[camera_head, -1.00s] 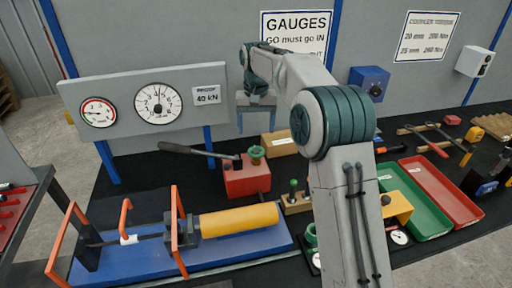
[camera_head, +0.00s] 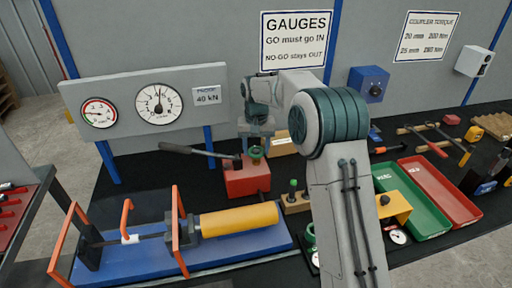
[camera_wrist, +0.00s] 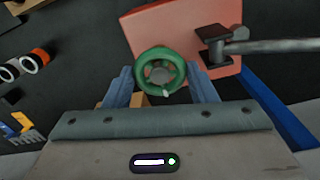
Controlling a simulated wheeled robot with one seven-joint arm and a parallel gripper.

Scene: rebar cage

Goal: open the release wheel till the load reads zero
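The green release wheel (camera_head: 256,153) sits on top of the red pump block (camera_head: 247,180), which has a long dark lever handle (camera_head: 187,149). In the wrist view the wheel (camera_wrist: 160,71) shows from above, and my gripper (camera_wrist: 161,84) is open with one finger on each side of it. I cannot tell whether the fingers touch the rim.
A second gauge (camera_head: 99,113) and a "PROOF 40 kN" plate (camera_head: 207,97) share the panel. A yellow cylinder (camera_head: 239,220) lies in the blue rig (camera_head: 140,262) in front. A wooden block (camera_head: 279,142) stands behind the wheel. Green (camera_head: 416,211) and red (camera_head: 440,190) trays lie right.

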